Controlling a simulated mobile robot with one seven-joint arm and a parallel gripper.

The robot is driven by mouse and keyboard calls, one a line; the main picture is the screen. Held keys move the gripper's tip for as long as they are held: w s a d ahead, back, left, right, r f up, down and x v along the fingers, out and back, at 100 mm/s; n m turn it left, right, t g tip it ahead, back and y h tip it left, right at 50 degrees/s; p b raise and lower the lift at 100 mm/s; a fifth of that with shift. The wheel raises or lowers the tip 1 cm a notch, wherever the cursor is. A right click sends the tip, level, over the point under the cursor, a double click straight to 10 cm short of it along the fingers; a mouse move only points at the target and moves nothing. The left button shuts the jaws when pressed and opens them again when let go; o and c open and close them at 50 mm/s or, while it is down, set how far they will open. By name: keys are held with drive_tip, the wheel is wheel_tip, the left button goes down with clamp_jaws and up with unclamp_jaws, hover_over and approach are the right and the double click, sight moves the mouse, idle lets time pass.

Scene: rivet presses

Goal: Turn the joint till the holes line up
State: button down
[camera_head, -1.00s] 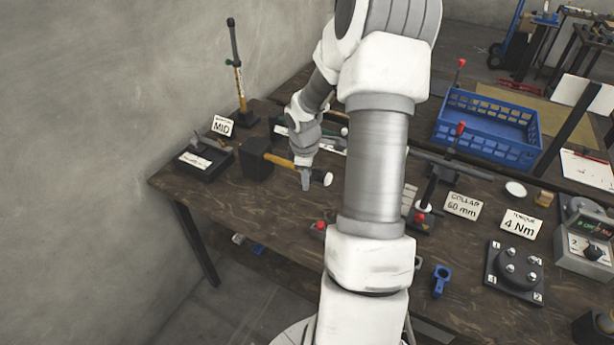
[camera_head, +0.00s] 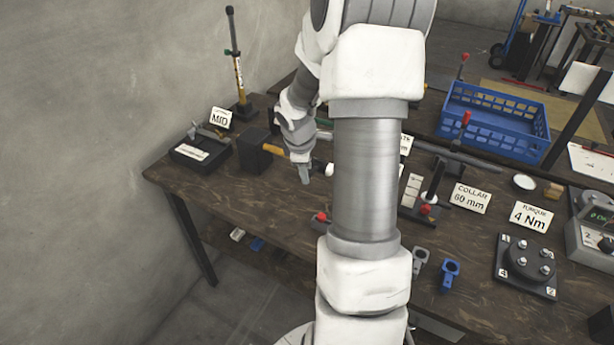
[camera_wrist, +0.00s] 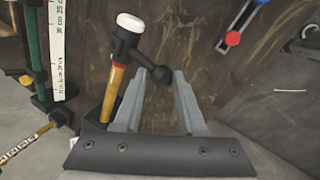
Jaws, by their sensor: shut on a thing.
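A joint with a red knob (camera_wrist: 232,38), a blue bar (camera_wrist: 246,16) and a short grey end (camera_wrist: 221,47) lies on the table in the wrist view. In the head view only its red knob (camera_head: 320,217) shows, beside my arm. A blue piece with a hole (camera_head: 449,273) and a grey one (camera_head: 420,258) lie right of my arm; whether they belong to the joint is hidden. In the head view my gripper (camera_head: 305,178) is left of the joint's knob.
The hammer's handle reaches a black block (camera_head: 257,150). A black box (camera_head: 200,155) and MID sign (camera_head: 220,118) stand left. A blue crate (camera_head: 495,120), a COLLAR sign (camera_head: 470,199) and a bolted plate (camera_head: 527,265) stand right. Bare table lies in front of my gripper.

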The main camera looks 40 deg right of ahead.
drive_tip(key=f+h+b, duration=0.1)
drive_tip(key=b, duration=0.4)
drive_tip(key=f+t+h+b, duration=0.1)
drive_tip(key=b, duration=0.5)
drive_tip(key=a+f+h+b, duration=0.1)
drive_tip(key=f+b, duration=0.1)
drive_tip(key=b, duration=0.4)
drive_tip(key=shift+s+f+h, duration=0.1)
drive_tip(key=shift+s+h, duration=0.2)
drive_tip(key=shift+s, duration=0.05)
drive_tip(key=b, duration=0.3)
drive_tip(key=shift+t+h, duration=0.3)
drive_tip(key=shift+t, duration=0.1)
drive_tip(key=c, duration=0.6)
unclamp_jaws()
drive_tip(key=shift+o, duration=0.2)
drive_tip(key=shift+a+r, duration=0.1)
drive_tip(key=shift+r, duration=0.2)
